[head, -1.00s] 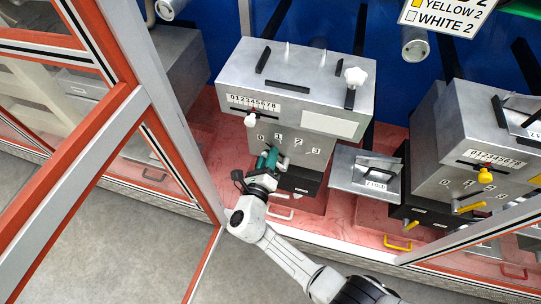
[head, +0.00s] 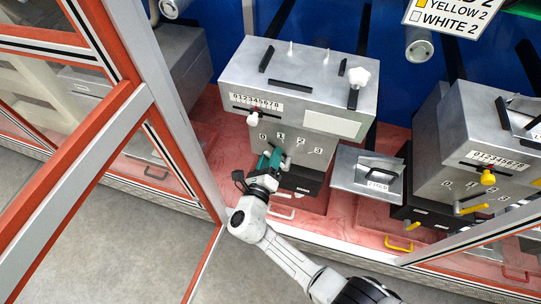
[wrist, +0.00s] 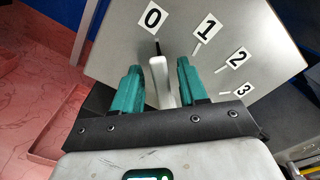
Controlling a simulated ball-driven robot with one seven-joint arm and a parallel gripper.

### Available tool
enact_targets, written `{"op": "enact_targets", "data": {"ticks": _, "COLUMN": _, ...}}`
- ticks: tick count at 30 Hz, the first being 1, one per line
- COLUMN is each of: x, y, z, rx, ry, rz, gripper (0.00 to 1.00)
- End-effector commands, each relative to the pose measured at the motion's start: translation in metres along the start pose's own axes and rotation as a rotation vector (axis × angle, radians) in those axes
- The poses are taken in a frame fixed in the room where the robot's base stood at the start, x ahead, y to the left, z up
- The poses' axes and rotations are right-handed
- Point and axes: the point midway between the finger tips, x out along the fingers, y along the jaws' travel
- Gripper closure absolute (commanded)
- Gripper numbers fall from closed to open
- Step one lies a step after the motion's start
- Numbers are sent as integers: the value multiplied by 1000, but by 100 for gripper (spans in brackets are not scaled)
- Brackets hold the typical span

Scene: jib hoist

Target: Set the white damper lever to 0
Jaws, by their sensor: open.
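The white damper lever (wrist: 158,78) stands between my gripper's two teal fingers in the wrist view. Its dark tip points at the 0 label (wrist: 153,15) on the grey box front. The labels 1, 2 and 3 fan out to its right. My gripper (wrist: 160,85) is open around the lever, with a finger on each side; a gap shows on the right, and contact on the left is unclear. In the head view my gripper (head: 271,160) is at the lower front of the left grey box (head: 300,80), and mostly hides the lever.
A white slider knob (head: 253,118) sits above on the same box, under a number scale. A grey tray-like plate (head: 368,172) juts out to the right. A second box with a yellow knob (head: 487,179) stands farther right. A red-and-grey frame post (head: 165,110) rises at left.

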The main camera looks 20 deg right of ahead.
Motion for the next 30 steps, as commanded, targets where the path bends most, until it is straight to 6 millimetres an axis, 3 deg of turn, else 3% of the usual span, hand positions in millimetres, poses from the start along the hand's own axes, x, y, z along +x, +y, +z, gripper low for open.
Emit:
{"op": "enact_targets", "data": {"ticks": 16, "x": -92, "y": 1, "z": 0, "rx": -1, "ry": -3, "rz": 3, "gripper": 57}}
{"op": "enact_targets", "data": {"ticks": 21, "x": -103, "y": 1, "z": 0, "rx": 0, "ry": -2, "rz": 1, "gripper": 57}}
{"op": "enact_targets", "data": {"ticks": 30, "x": -104, "y": 1, "z": 0, "rx": -1, "ry": -1, "rz": 1, "gripper": 57}}
